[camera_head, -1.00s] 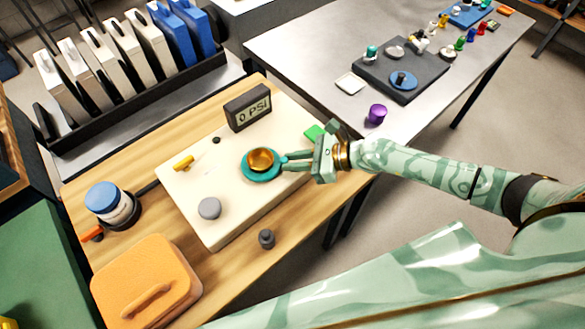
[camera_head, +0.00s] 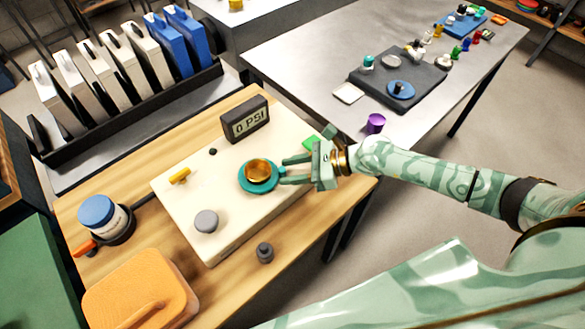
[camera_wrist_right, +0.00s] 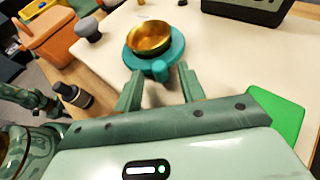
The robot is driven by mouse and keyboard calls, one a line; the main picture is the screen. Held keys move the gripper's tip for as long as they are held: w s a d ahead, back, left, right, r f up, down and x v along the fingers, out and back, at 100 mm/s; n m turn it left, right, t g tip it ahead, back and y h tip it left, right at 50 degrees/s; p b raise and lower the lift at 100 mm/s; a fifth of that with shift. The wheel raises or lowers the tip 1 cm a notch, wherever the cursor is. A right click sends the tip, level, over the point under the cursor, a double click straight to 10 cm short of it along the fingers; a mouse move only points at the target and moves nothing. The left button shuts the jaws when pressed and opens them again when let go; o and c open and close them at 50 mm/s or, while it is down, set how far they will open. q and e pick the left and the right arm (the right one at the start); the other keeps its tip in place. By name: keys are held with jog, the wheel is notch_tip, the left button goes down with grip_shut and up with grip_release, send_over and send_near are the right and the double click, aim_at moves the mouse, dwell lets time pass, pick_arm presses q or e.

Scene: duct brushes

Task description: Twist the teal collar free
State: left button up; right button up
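The teal collar (camera_head: 244,186) is a flat ring around a shiny gold cup (camera_head: 257,170) on a cream board. In the right wrist view the collar (camera_wrist_right: 177,55) shows a rounded teal tab (camera_wrist_right: 160,70) on its near side, below the gold cup (camera_wrist_right: 150,38). My right gripper (camera_head: 282,171) reaches in from the right at the collar's edge. In the right wrist view the fingers (camera_wrist_right: 160,78) are apart, one on each side of the tab, with gaps showing. The tab is hard to make out in the head view. My left gripper is not in view.
The cream board (camera_head: 190,205) also carries a grey knob (camera_head: 206,221), a yellow handle (camera_head: 180,175) and a green patch (camera_head: 312,142). A gauge reading 0 PSI (camera_head: 245,120) stands behind. A blue-lidded jar (camera_head: 98,212) and an orange case (camera_head: 140,290) are at left.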

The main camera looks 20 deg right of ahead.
jog(key=shift+d, duration=0.1)
jog(key=p+v, duration=0.1)
jog(key=v, duration=1.5)
jog(key=shift+r, duration=0.15)
